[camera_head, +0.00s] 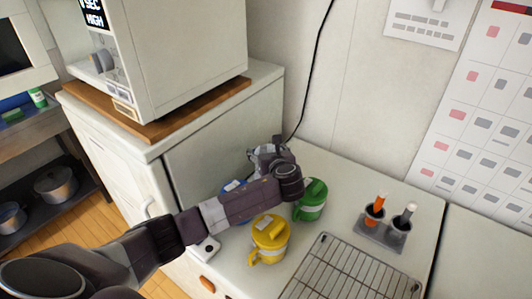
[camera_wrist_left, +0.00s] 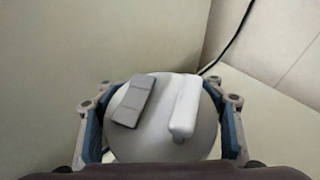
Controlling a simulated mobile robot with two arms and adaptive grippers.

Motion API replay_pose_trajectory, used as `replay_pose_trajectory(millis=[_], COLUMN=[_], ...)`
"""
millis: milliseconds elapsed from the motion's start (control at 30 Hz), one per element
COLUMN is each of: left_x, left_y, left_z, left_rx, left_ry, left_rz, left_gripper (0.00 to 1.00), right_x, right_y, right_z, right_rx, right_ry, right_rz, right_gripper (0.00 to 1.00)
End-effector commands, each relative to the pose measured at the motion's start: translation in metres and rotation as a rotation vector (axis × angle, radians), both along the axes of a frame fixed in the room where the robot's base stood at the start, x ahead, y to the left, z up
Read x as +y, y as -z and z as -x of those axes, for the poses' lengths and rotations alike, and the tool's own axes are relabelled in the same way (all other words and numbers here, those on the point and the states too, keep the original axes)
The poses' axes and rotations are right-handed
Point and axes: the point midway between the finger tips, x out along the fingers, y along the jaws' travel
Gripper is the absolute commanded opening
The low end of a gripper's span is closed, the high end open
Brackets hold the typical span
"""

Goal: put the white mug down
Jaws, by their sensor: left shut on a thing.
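The white mug (camera_wrist_left: 204,128) is between the fingers of my left gripper (camera_head: 268,152) in the left wrist view. Its round white top carries a grey tab and a white bar. My left gripper is shut on it, one finger at each side. In the head view the gripper is over the back left of the white counter (camera_head: 335,195), by the cabinet side. My own gripper and wrist hide most or all of the mug there, so I cannot tell whether its base touches the counter. My right gripper is in neither view.
A green mug (camera_head: 311,200) stands just right of my wrist. A yellow mug (camera_head: 269,238) stands in front, and a blue mug (camera_head: 232,187) is partly behind my arm. A wire rack (camera_head: 345,275) and a holder (camera_head: 382,232) with two items are right. A microwave (camera_head: 185,60) stands left.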

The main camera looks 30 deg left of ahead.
Motion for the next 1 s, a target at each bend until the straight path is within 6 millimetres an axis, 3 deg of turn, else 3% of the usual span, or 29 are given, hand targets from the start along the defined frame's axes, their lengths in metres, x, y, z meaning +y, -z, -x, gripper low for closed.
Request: replay_pose_trajectory(millis=[133,500,533,767,1000], left_x=[0.000,0.000,-0.001,0.000,0.000], left_y=[0.013,0.016,0.019,0.018,0.018], left_z=[-0.001,-0.001,0.000,0.000,0.000], left_rx=[-0.003,-0.004,0.000,0.000,0.000], left_ry=[0.002,0.002,0.001,0.001,0.001], left_rz=[-0.001,-0.001,0.000,0.000,0.000], left_gripper=[0.00,0.00,0.54,0.79,0.80], right_x=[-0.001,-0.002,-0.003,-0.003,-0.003], right_y=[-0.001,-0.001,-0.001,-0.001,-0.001], right_z=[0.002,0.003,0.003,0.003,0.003], right_rx=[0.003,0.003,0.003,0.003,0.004], right_ry=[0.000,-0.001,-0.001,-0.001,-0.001], right_rz=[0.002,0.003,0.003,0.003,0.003], right_gripper=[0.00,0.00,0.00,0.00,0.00])
